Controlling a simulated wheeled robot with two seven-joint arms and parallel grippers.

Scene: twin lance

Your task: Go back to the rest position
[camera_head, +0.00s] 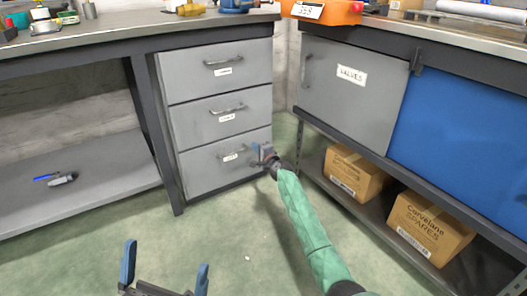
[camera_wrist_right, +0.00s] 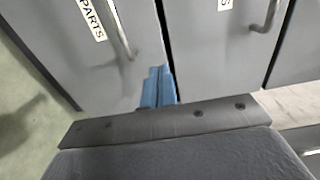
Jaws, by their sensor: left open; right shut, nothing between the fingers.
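My right gripper (camera_head: 262,155) reaches forward at the end of the green-sleeved arm, in front of the right edge of the drawer unit near the bottom drawer (camera_head: 215,165). In the right wrist view its blue fingers (camera_wrist_right: 158,88) are together with nothing between them. Grey drawer fronts and a handle (camera_wrist_right: 122,30) with a PARTS label lie beyond them; I cannot tell whether the fingertips touch the drawer. My left gripper (camera_head: 165,276) is low at the bottom left of the head view, with its blue fingers wide apart and empty, above the floor.
All three drawers look shut. A grey cabinet door (camera_head: 350,85) labelled VALVES and a blue panel (camera_head: 460,125) stand at right. Cardboard boxes (camera_head: 355,172) sit on the shelf below. A blue-handled tool (camera_head: 60,179) lies on the left shelf. The green floor (camera_head: 120,235) is largely clear.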

